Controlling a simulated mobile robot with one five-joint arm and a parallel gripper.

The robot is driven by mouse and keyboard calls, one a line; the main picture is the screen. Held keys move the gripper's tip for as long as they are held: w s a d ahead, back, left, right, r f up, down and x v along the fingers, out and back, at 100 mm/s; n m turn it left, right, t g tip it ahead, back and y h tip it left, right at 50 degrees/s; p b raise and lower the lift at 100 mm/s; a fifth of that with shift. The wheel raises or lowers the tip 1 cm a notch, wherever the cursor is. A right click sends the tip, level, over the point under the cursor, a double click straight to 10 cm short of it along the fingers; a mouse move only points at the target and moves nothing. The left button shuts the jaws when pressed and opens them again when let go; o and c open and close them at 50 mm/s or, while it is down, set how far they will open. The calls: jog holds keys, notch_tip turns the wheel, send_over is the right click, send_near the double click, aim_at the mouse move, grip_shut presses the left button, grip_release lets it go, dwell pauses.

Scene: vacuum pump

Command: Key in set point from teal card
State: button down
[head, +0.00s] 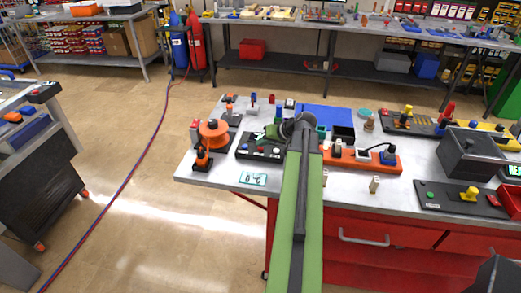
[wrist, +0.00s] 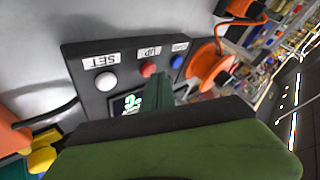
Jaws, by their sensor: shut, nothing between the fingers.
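The teal card (head: 253,178) lies flat on the table's front left corner; its dark print ends in "°C", but the number is too small to read surely. Behind it is a black control box (head: 245,150), partly hidden by my arm. In the wrist view the box (wrist: 85,62) appears turned over, with a white button (wrist: 107,81) marked SET, a red button (wrist: 148,69) marked UP and a blue button (wrist: 177,61). Its green-digit display (wrist: 128,103) is partly hidden. My shut, empty gripper (wrist: 163,78) is over the box, near the red and blue buttons; contact is unclear.
An orange spool (head: 213,133) stands left of the box. An orange block with sockets (head: 375,161) and a small pale block (head: 374,185) lie to the right. A dark grey case (head: 470,155) stands farther right.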

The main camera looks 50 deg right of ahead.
aim_at(262, 149)
jog(key=shift+f+b, duration=0.35)
dwell(0.6)
jog(key=shift+r, duration=0.1)
jog(key=shift+r+p, duration=0.75)
jog(key=shift+p, duration=0.1)
notch_tip(262, 149, up, 5)
jog(key=p, duration=0.5)
jog(key=shift+w, duration=0.1)
dwell(0.5)
